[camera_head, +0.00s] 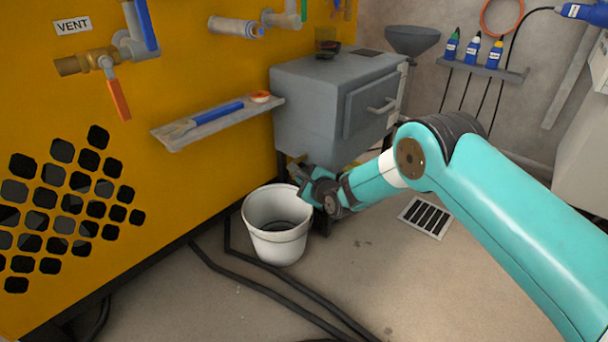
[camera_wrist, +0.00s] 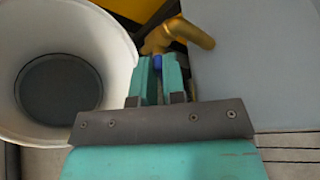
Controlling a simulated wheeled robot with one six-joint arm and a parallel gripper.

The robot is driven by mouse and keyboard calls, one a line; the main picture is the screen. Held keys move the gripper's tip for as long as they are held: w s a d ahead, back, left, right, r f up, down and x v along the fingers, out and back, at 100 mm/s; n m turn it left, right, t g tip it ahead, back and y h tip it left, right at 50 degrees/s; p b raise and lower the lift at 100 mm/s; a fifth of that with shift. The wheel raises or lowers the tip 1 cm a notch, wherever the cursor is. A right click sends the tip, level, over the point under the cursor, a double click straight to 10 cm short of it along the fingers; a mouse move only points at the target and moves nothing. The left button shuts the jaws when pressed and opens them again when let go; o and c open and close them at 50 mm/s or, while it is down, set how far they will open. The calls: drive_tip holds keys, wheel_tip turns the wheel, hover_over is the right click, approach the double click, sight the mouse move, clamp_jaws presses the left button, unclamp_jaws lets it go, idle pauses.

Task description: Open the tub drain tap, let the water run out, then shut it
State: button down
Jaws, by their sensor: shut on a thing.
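My gripper (camera_head: 306,181) is low under the grey tub (camera_head: 308,118), beside the white bucket (camera_head: 277,247). In the wrist view my gripper's fingers (camera_wrist: 158,75) are closed around a small blue piece (camera_wrist: 157,63), which looks like the handle of the brass drain tap (camera_wrist: 182,36). The fingers hide most of the handle, so its angle cannot be told. The bucket (camera_wrist: 118,62) stands open at the left in the wrist view, with a dark grey round surface inside. I cannot tell whether that is water or the bottom. No stream of water shows.
A yellow-orange machine wall (camera_head: 190,80) stands at the left, with a shelf (camera_head: 215,122) holding a blue-handled tool. Black hoses (camera_head: 270,290) run along the floor in front of the bucket. A floor grate (camera_head: 426,217) lies to the right.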

drive_tip(key=shift+s+f+n+t, duration=0.15)
drive_tip(key=shift+n+t, duration=0.7)
drive_tip(key=shift+n, duration=0.75)
drive_tip(key=shift+w+f+n+t, duration=0.15)
drive_tip(key=shift+n+t, duration=0.7)
drive_tip(key=shift+n, duration=0.75)
drive_tip(key=shift+s, duration=0.1)
drive_tip(key=c, duration=1.2)
unclamp_jaws()
drive_tip(key=shift+s+r, duration=0.1)
